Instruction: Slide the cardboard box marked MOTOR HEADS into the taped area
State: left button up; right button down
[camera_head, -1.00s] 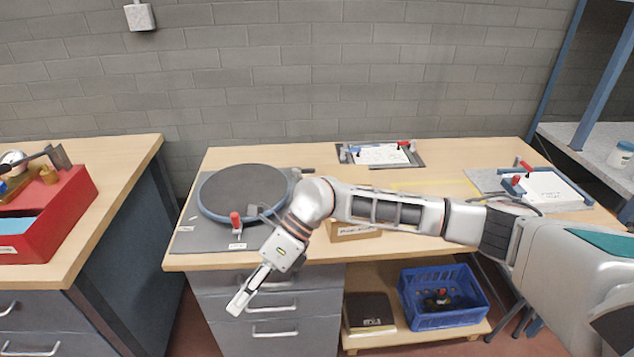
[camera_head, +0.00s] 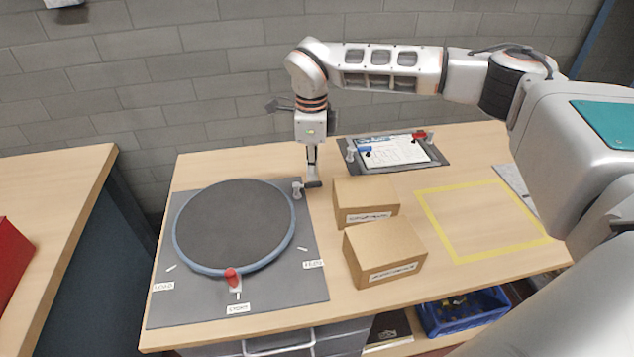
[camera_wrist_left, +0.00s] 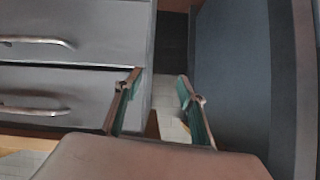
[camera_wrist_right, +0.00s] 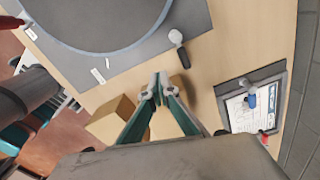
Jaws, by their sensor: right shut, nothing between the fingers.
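Two cardboard boxes stand on the bench, a rear box (camera_head: 366,203) and a front box (camera_head: 385,252). Each has a white label on its front, too blurred to tell which reads MOTOR HEADS. The taped area (camera_head: 436,226), a yellow outline, lies to their right and is empty. My right gripper (camera_head: 312,183) points down, shut and empty, just left of the rear box's back corner and apart from it. In the right wrist view its fingertips (camera_wrist_right: 160,80) meet, with the boxes partly hidden behind the fingers. My left gripper (camera_wrist_left: 158,92) is open and empty in front of grey drawers.
A round turntable (camera_head: 235,225) on a grey mat fills the bench's left. Its dark-handled clamp (camera_head: 298,189) stands close to my right gripper. A clipboard fixture (camera_head: 393,151) lies behind the boxes. Bare wood lies between the boxes and the tape.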

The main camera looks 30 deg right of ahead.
jog(key=f, duration=0.9)
jog(key=shift+s+f, duration=0.3)
jog(key=shift+f, duration=0.1)
jog(key=d, duration=0.1)
jog(key=s+d+p, duration=0.1)
jog(key=d, duration=0.1)
jog(key=shift+s, duration=0.15)
pick_arm(q)
jog(key=shift+s+r, duration=0.1)
jog(key=shift+r, duration=0.6)
pick_arm(e)
jog(key=shift+s+d, duration=0.15)
jog(key=shift+d, duration=0.1)
pick_arm(q)
jog(key=shift+s+f, duration=0.15)
jog(key=shift+f, duration=0.1)
